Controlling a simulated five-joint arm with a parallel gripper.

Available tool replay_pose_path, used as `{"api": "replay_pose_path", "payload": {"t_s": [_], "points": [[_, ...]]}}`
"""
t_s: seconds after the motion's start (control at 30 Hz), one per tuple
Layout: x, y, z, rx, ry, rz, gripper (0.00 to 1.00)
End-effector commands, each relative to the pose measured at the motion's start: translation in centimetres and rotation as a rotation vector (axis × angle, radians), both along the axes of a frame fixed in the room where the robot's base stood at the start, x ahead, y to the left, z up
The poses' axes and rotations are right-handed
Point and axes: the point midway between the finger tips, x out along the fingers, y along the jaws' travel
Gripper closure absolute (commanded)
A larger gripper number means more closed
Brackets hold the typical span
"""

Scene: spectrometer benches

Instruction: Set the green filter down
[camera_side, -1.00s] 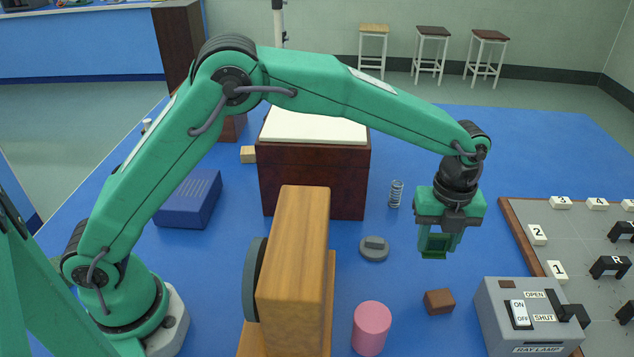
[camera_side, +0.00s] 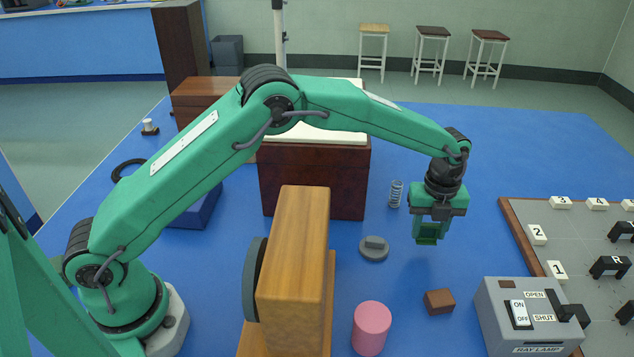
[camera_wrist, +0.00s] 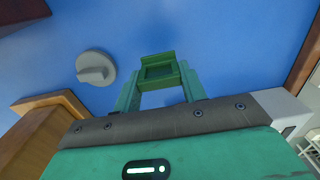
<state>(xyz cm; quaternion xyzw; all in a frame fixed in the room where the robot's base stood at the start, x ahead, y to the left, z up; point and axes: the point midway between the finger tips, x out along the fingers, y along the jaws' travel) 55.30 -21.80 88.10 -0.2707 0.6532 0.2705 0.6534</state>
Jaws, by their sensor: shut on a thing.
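The green filter (camera_side: 427,241) is a small dark green square frame held at the tips of my gripper (camera_side: 430,230). In the wrist view the filter (camera_wrist: 160,70) sits between the two fingertips, with its framed face toward the camera. My gripper is shut on it and points down over the blue table. Blue table surface shows around the filter. I cannot tell exactly how high above the table it is.
A grey disc with a raised bar (camera_side: 374,249) lies left of my gripper. A metal spring (camera_side: 396,194), brown block (camera_side: 439,302), pink cylinder (camera_side: 371,328) and grey lamp box (camera_side: 530,318) stand nearby. A numbered board (camera_side: 575,232) is at right.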

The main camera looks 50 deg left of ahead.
Motion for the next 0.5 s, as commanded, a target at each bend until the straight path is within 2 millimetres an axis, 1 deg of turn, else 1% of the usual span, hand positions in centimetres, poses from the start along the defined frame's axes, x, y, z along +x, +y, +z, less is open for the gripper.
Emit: {"api": "replay_pose_path", "payload": {"t_s": [0.03,0.23,0.33,0.5], "points": [[-0.1,0.0,-0.6,0.001,0.004,0.000,0.81],[-0.1,0.0,-2.8,0.001,0.002,0.000,0.81],[0.0,0.0,-3.3,0.000,0.000,0.000,0.81],[0.0,0.0,-3.4,0.000,0.000,0.000,0.81]]}}
